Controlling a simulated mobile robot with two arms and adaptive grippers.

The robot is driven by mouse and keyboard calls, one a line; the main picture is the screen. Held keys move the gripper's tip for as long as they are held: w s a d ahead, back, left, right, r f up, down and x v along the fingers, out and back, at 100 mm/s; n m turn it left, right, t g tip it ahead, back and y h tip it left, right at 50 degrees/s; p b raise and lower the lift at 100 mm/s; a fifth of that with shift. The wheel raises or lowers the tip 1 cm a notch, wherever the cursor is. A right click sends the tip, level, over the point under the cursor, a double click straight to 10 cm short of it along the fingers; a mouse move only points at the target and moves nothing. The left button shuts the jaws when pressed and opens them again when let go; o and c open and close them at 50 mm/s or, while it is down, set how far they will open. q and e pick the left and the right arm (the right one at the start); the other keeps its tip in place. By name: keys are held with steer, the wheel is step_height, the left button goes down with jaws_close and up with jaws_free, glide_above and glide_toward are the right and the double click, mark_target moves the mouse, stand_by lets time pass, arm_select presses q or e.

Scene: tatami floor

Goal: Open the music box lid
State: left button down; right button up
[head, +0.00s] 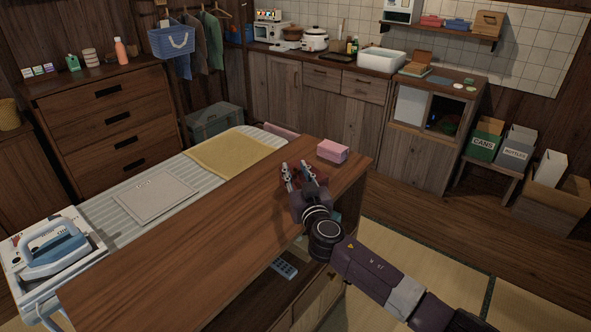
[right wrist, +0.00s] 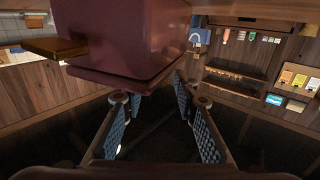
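The music box appears to be the dark red box (head: 321,174) on the wooden counter top, mostly hidden behind my right gripper in the head view. In the right wrist view the dark red box (right wrist: 125,40) looms large at the top, with a seam along its lower part. My right gripper (head: 299,169) is at the box, fingers apart. In the right wrist view its two padded fingers (right wrist: 160,98) stand open with nothing between them, the box just beyond the tips. I cannot tell whether they touch it. My left gripper is not in view.
A pink box (head: 332,152) stands close behind on the wooden counter (head: 190,240). The counter's left part is bare. An ironing board with a folded yellow cloth (head: 233,152), a grey sheet (head: 156,195) and an iron (head: 55,248) lies beyond its left edge.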

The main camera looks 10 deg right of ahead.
steer(key=shift+w, duration=0.25)
steer(key=shift+c, duration=0.6)
jaws_close()
